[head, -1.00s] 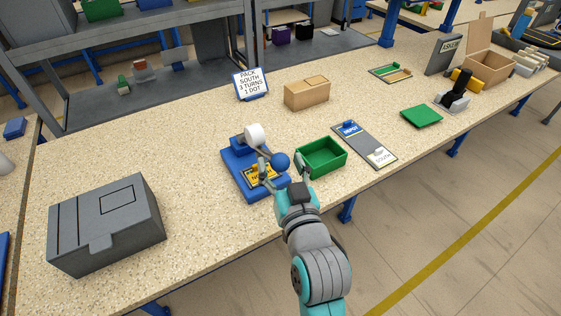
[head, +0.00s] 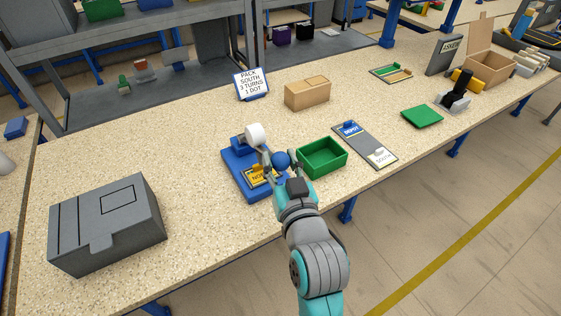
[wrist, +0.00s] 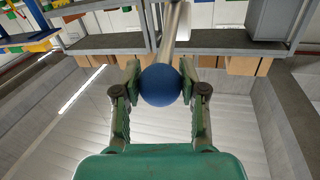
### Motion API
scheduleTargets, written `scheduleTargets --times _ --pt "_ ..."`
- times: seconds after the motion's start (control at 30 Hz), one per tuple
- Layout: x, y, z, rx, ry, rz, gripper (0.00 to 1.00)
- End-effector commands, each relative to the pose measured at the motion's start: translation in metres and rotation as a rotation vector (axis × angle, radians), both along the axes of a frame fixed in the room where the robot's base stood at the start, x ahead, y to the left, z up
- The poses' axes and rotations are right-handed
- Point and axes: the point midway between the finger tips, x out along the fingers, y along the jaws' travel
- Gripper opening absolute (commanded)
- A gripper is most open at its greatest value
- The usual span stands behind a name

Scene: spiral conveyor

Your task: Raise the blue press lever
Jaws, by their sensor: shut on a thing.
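The blue press (head: 238,179) stands on the bench, with a white roller (head: 255,134) at its top and a yellow label on its base. Its lever ends in a blue ball knob (head: 281,159). In the wrist view the knob (wrist: 160,85) sits between my two fingers, with the grey lever rod (wrist: 172,30) running away behind it. My gripper (head: 279,166) is shut on the knob, one finger on each side. The lower part of the press is partly hidden by my gripper in the head view.
A green open tray (head: 322,158) stands close to the right of my gripper. A grey clipboard-like panel (head: 364,145) lies beyond it. A cardboard box (head: 307,93) and a sign (head: 251,84) stand behind. A grey case (head: 106,224) is at left, with clear bench between.

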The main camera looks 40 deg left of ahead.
Motion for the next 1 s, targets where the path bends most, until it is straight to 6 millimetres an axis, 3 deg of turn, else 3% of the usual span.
scheduleTargets --times 0.47,1.0 --pt "0.009 0.023 0.044 -0.181 0.071 0.0 0.0" --pt "0.032 0.078 0.1 -0.249 0.102 0.0 0.0"
